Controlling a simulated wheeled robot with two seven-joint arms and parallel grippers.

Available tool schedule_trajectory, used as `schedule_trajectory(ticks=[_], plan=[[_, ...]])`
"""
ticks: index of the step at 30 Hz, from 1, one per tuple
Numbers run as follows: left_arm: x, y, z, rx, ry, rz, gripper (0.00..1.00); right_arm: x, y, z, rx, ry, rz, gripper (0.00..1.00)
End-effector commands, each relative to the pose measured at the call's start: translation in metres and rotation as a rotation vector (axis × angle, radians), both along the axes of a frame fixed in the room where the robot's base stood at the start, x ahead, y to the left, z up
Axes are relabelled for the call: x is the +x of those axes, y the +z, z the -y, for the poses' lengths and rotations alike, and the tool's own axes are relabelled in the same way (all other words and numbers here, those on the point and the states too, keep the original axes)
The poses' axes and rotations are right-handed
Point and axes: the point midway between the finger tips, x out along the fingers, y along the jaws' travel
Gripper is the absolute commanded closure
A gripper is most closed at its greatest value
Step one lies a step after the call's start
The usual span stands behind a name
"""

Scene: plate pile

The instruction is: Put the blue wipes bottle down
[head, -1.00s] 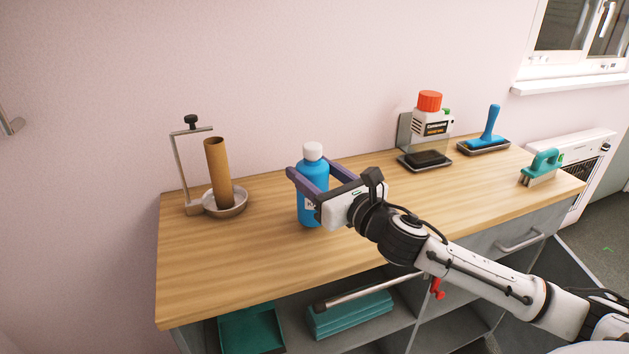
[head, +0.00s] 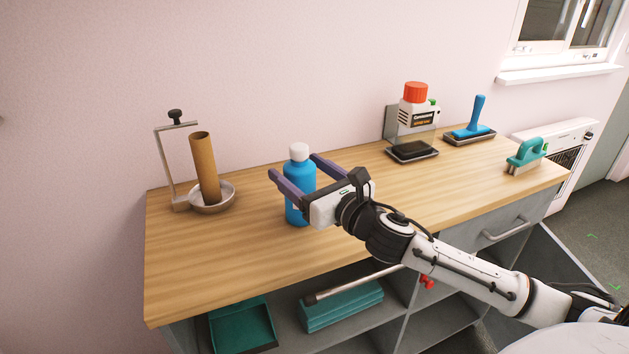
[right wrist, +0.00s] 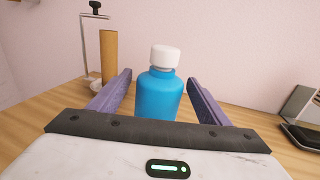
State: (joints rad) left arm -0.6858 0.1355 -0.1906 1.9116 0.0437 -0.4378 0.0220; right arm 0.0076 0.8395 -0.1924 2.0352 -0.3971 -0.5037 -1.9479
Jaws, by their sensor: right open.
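The blue wipes bottle (head: 299,180) with a white cap stands upright on the wooden counter (head: 215,265), left of its middle. In the right wrist view the bottle (right wrist: 159,95) stands between the two purple fingers, with a gap on each side. My right gripper (head: 293,171) is open around the bottle, with its fingers on either side of it. The gripper body hides part of the bottle's lower right side. My left gripper is in neither view.
A cardboard tube (head: 204,168) stands in a metal dish holder (head: 212,205) at left. At the back right are a red-capped container (head: 416,112), a blue-handled tool (head: 475,118) and a teal brush (head: 525,154). The counter front left is clear.

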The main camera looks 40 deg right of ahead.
Motion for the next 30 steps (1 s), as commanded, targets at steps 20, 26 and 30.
schedule_trajectory(ticks=[20, 26, 30], plan=[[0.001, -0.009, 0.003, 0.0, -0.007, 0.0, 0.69, -0.099, -0.003, -0.001, 0.002, 0.001, -0.004, 0.29], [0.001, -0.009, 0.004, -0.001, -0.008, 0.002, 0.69, -0.114, -0.002, -0.001, 0.001, 0.001, -0.002, 0.29], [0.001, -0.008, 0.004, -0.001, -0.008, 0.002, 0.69, -0.118, -0.001, 0.0, 0.0, 0.001, 0.0, 0.29]])
